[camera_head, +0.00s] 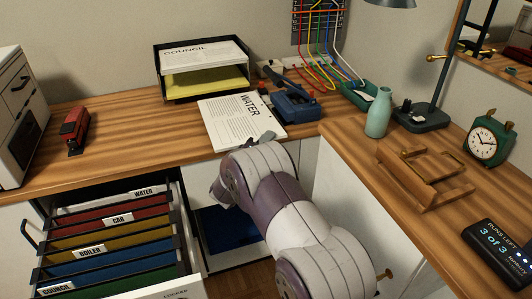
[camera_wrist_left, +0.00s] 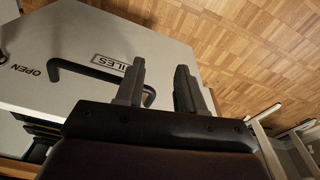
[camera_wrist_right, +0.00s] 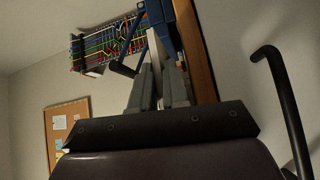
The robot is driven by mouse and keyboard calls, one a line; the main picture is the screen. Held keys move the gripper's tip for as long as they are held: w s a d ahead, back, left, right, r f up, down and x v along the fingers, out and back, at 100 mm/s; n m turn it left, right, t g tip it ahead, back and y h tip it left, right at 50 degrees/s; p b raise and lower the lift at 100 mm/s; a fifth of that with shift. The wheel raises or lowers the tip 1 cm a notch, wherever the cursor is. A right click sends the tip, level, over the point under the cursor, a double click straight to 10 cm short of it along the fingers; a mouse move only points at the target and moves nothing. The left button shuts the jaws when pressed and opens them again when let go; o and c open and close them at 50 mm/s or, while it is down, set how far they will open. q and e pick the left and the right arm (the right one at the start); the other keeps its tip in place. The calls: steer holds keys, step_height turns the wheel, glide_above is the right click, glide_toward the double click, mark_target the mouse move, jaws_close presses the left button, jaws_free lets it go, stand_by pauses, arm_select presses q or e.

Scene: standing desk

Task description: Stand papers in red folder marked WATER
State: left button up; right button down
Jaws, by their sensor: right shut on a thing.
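The stack of papers headed WATER (camera_head: 238,118) lies on the desk, its front edge at the desk's front edge. My right gripper (camera_head: 264,138) is shut on its front right edge. In the right wrist view the papers show edge-on as a pale strip (camera_wrist_right: 156,52) between the fingers (camera_wrist_right: 160,85). The red folder (camera_head: 112,212) hangs in the open file drawer at lower left, with the WATER tab (camera_head: 144,191) above it. My left gripper (camera_wrist_left: 158,88) is open and empty near the drawer's front (camera_wrist_left: 75,60); it is out of the head view.
Yellow, green and blue folders hang in front of the red one. A black tray (camera_head: 204,88) with COUNCIL papers stands behind. A blue hole punch (camera_head: 295,104), a green bottle (camera_head: 379,112) and a wooden stand (camera_head: 425,175) are to the right. The desk's left part is mostly clear.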

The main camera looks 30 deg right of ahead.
arm_select(q)
steer(key=shift+f, duration=0.55)
arm_select(e)
step_height(320, 180, down, 2)
steer(key=shift+f, duration=0.3)
steer(key=c, duration=1.1)
jaws_free()
